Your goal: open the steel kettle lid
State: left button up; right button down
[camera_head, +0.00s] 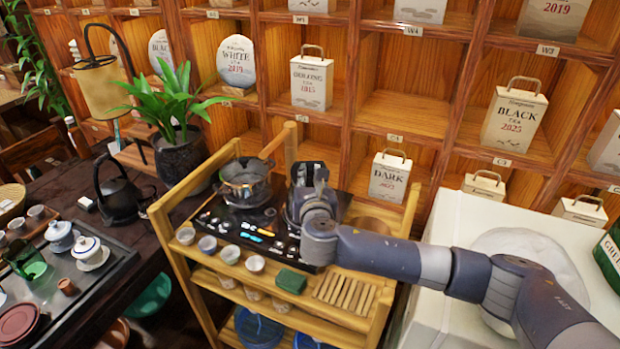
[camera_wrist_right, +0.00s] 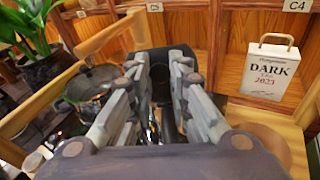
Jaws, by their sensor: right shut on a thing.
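My right gripper (camera_head: 308,178) is over the right part of the dark stove top (camera_head: 225,222) on the wooden cart. In the right wrist view its two fingers (camera_wrist_right: 160,72) reach forward with a gap between them. A dark, rounded thing (camera_wrist_right: 163,88) shows between and beyond the fingers; it looks like part of the steel kettle with its lid. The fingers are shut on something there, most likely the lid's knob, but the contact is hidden. I cannot tell whether the lid is lifted. My left gripper is out of view.
Small cups (camera_head: 230,254), a green block (camera_head: 291,281) and a slatted wooden tray (camera_head: 345,290) line the cart's front. Shelves with tea boxes, such as the Dark box (camera_head: 389,177), rise behind.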

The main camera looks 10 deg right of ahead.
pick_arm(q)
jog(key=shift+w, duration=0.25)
pick_arm(e)
jog(key=c, duration=1.5)
grip_release()
jog(key=shift+o, duration=0.2)
jog(key=shift+r, duration=0.15)
notch_tip(320, 180, up, 10)
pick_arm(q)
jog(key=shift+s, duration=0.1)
pick_arm(e)
jog(key=shift+f, duration=0.25)
